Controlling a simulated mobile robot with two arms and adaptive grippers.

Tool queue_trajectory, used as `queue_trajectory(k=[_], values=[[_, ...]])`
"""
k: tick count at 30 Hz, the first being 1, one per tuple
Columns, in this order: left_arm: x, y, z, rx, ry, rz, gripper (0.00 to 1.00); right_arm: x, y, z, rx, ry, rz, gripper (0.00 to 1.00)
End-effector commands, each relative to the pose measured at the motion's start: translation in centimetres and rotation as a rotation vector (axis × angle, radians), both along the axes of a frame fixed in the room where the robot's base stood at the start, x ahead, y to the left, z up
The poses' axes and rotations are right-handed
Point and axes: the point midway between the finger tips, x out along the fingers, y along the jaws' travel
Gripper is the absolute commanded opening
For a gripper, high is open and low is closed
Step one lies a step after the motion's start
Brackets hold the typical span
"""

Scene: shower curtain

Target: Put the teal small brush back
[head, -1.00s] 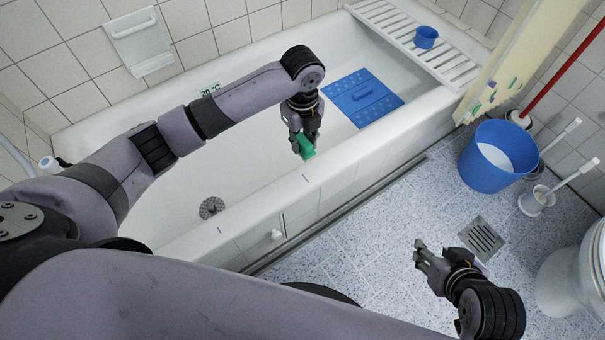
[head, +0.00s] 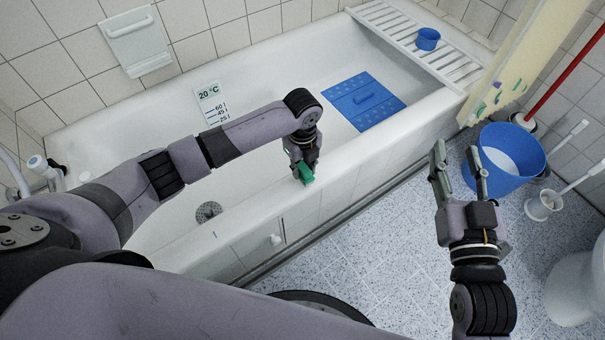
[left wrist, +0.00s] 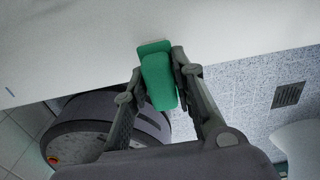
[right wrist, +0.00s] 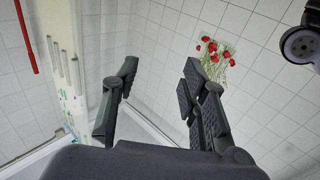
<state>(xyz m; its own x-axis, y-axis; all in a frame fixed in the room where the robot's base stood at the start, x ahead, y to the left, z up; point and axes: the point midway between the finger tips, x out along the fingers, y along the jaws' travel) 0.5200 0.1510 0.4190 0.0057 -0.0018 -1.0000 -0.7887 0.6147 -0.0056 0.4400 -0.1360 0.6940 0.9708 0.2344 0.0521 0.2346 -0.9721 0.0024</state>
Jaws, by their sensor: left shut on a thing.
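The teal small brush (head: 306,174) is held in my left gripper (head: 302,165), over the front rim of the bathtub. In the left wrist view the brush (left wrist: 158,75) sits between the two fingers of my left gripper (left wrist: 158,82), with white tub surface behind its upper end. Part of the brush is hidden by the fingers in the head view. My right gripper (head: 458,165) is raised over the floor in front of the blue bucket. In the right wrist view its fingers (right wrist: 155,85) are spread apart with nothing between them.
The white bathtub (head: 250,225) holds a blue mat (head: 375,112). A slatted rack (head: 400,42) with a blue cup (head: 427,38) spans its far end. The blue bucket (head: 530,150), toilet brushes and red-handled tool stand right. Floor between tub and right arm is clear.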

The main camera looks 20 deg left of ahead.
Motion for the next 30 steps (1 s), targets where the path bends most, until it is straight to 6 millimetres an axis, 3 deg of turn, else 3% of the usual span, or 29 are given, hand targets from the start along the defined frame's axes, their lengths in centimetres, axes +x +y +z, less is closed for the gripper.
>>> queue_trajectory(k=[10, 24, 25, 30], values=[[0.0, 0.0, -3.1, 0.001, 0.001, 0.000, 0.00, -0.8, 0.5, 5.0, 0.074, -0.275, 0.016, 0.40], [-0.1, 0.0, -3.6, 0.001, 0.002, 0.000, 0.00, -0.9, 0.5, 5.6, 0.082, -0.304, 0.017, 0.40], [0.0, 0.0, -3.6, 0.001, 0.002, 0.000, 0.25, -0.9, 0.5, 5.6, 0.082, -0.305, 0.017, 0.40], [-0.1, 0.0, -3.6, 0.001, 0.001, 0.000, 0.37, -0.9, 0.5, 5.6, 0.081, -0.305, 0.017, 0.40]])
